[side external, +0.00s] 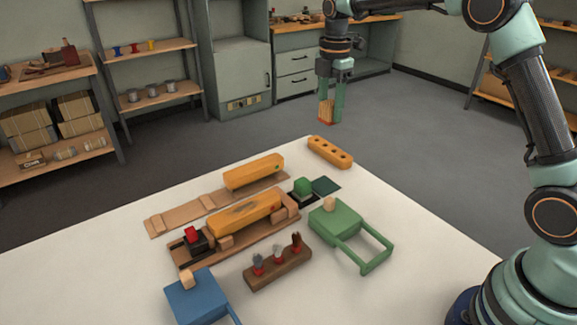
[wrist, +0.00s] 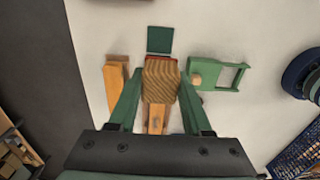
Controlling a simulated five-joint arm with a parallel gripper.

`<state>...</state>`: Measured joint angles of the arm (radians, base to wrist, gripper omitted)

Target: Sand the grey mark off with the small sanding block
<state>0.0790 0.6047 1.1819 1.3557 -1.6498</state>
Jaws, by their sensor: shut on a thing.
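My gripper (side external: 327,118) is raised above the far side of the table, shut on the small sanding block (side external: 326,110). The block is wooden with a red lower face, and it hangs well clear of everything below. In the wrist view the block (wrist: 160,82) sits between both green fingers, with a red edge on its far side. The grey mark (side external: 240,209) is a dark streak on top of the orange wooden bar (side external: 268,203). That bar lies in a brown wooden fixture (side external: 255,236). In the wrist view the held block hides part of the bar (wrist: 153,113).
Nearby are a second orange bar (side external: 254,171), a holed orange bar (side external: 330,152), a green block (side external: 302,186), a dark green sheet (side external: 327,187), a green handled piece (side external: 337,222), a blue one (side external: 198,300), and a brown rack (side external: 278,269). The table's right side is clear.

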